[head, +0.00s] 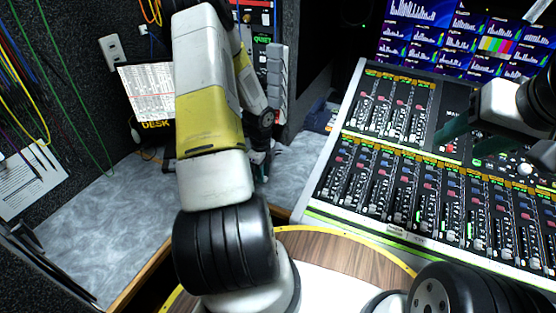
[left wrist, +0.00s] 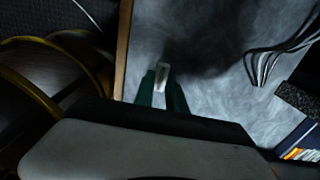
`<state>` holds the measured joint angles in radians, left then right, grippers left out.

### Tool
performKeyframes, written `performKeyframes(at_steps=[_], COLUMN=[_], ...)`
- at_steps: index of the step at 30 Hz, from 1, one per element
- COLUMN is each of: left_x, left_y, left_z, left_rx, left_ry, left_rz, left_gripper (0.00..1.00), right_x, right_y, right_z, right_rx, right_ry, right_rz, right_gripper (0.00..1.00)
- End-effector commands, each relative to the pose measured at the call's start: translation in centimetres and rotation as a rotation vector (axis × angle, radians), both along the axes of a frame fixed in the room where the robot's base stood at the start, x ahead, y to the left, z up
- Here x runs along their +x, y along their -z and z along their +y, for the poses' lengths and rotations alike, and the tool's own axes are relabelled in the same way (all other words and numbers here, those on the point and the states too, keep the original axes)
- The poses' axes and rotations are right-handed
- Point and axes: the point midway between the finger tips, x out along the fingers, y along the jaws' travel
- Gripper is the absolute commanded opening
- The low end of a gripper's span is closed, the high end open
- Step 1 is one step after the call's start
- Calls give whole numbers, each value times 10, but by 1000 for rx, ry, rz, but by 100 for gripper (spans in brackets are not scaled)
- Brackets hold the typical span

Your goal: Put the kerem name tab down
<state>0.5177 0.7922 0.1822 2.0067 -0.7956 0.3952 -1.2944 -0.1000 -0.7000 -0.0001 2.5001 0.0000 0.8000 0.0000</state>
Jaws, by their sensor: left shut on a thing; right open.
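The kerem name tab (left wrist: 162,72) is a small pale strip between the fingertips of my left gripper (left wrist: 162,92) in the left wrist view. Its lettering is too small to read there. The gripper is shut on it, over the grey mottled desk top (left wrist: 205,60); I cannot tell whether the tab touches the surface. In the head view my left gripper (head: 261,168) is partly hidden by my own arm, at the back of the grey desk top (head: 95,225), and the tab cannot be made out. My right gripper (head: 453,128) is open and empty above the mixing console.
The large mixing console (head: 325,212) fills the right side, with small labels on its front edge.

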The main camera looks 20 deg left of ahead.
Motion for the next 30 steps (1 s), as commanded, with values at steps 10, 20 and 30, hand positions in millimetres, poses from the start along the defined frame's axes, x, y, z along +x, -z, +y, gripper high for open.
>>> performKeyframes(at_steps=[10, 20, 30], left_x=[-1, -1, -1], left_y=[29, 31, 27], left_z=[-2, -2, -2], left_rx=[-1, -1, -1], left_ry=[2, 2, 2], left_rz=[2, 3, 2], left_gripper=[0, 38, 38], right_x=[0, 0, 0], right_y=[0, 0, 0], right_z=[0, 0, 0], right_rx=[0, 0, 0], right_ry=[0, 0, 0], right_rz=[0, 0, 0], right_gripper=[54, 54, 54])
